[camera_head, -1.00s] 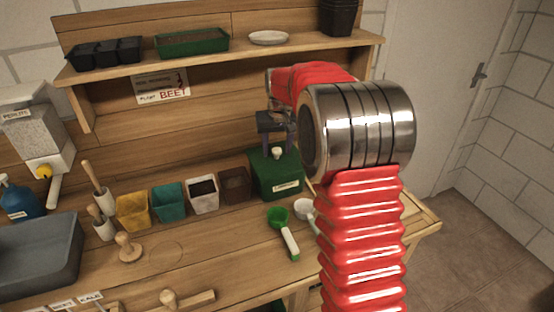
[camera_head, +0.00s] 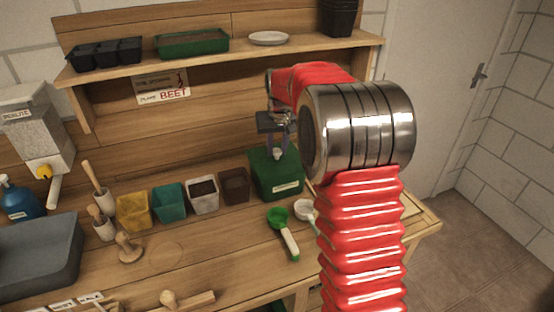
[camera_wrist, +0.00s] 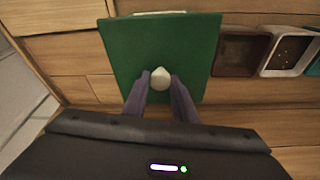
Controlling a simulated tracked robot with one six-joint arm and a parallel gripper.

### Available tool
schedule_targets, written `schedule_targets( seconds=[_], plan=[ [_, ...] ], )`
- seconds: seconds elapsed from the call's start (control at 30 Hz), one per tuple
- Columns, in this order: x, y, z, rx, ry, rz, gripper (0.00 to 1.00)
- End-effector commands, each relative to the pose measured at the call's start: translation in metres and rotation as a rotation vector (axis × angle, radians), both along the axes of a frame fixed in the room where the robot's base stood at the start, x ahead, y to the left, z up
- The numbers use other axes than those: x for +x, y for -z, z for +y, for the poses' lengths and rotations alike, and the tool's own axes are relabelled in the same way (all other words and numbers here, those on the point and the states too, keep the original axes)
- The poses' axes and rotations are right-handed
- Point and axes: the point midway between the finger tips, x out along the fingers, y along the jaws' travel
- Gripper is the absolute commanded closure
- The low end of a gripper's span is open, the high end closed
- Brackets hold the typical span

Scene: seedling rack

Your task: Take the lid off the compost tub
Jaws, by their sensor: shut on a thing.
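The compost tub (camera_head: 281,187) is a green box with a white label, at the back right of the bench. Its green lid (camera_wrist: 190,42) fills the middle of the wrist view, with a pale round knob (camera_wrist: 160,78) on top. My gripper (camera_head: 277,153) is above the tub, fingers pointing down; in the wrist view its two purple-grey fingers (camera_wrist: 160,84) are closed on either side of the knob. The lid appears to sit on the tub; I cannot make out a gap between them.
Left of the tub stand a brown pot (camera_head: 235,186), a white pot (camera_head: 203,194), a teal pot (camera_head: 169,202) and a yellow pot (camera_head: 133,211). A green scoop (camera_head: 283,232) and a white scoop (camera_head: 304,209) lie in front. A shelf (camera_head: 225,62) hangs above.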

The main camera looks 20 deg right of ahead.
Motion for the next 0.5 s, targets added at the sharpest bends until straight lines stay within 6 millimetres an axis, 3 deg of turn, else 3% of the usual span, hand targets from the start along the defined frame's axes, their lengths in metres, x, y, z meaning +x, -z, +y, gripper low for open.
schedule_targets(
  seconds=[0.27, 0.5],
  plan=[
    [0.000, -0.005, 0.000, 0.000, 0.000, -0.001, 1.00],
    [0.001, -0.035, 0.000, -0.001, 0.000, -0.004, 1.00]
  ],
)
